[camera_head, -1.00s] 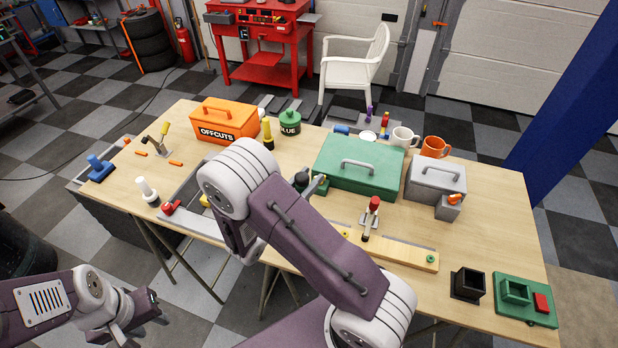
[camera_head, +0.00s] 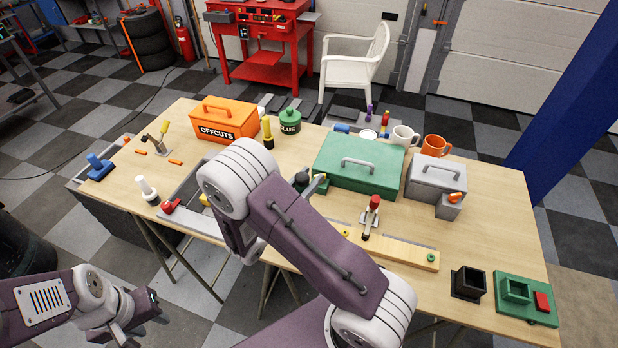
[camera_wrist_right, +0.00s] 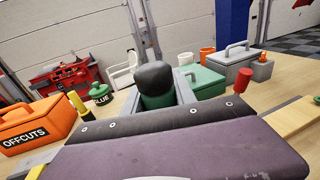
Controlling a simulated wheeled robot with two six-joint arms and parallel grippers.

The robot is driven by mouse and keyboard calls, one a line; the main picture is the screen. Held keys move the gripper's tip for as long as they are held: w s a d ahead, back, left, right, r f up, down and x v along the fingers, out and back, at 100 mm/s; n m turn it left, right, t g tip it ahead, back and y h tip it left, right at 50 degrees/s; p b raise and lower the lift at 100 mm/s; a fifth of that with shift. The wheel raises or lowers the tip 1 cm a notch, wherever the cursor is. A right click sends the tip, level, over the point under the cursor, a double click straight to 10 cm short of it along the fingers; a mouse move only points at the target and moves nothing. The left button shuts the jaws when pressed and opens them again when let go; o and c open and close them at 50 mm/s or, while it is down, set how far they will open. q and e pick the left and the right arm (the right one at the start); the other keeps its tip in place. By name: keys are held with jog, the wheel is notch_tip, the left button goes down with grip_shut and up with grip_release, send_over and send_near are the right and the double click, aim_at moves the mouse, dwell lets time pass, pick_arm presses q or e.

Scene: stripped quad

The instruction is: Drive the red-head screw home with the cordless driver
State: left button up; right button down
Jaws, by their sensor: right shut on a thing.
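The cordless driver, green with a black end (camera_wrist_right: 155,84), stands between the grey fingers of my right gripper (camera_wrist_right: 168,82) in the right wrist view. The gripper is shut on it. In the head view a small part of the driver (camera_head: 318,186) shows past my right arm, which hides most of that gripper. A wooden board (camera_head: 400,253) lies along the table's front, with a yellow head (camera_head: 345,233) and a green head (camera_head: 431,257) on it. I cannot make out the red-head screw for sure; my arm hides part of the board. My left gripper (camera_head: 153,308) is open and empty, off the table's front left.
A red-handled clamp (camera_head: 371,216) stands upright at the board. Behind are a green toolbox (camera_head: 345,178), a grey box (camera_head: 437,176) and an orange OFFCUTS box (camera_head: 225,122). A black square holder (camera_head: 467,283) and a green fixture (camera_head: 525,302) stand at right.

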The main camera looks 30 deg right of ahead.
jog(key=shift+f, duration=0.1)
dwell(0.5)
notch_tip(320, 180, up, 7)
jog(key=p, duration=0.6)
jog(key=shift+f, duration=0.1)
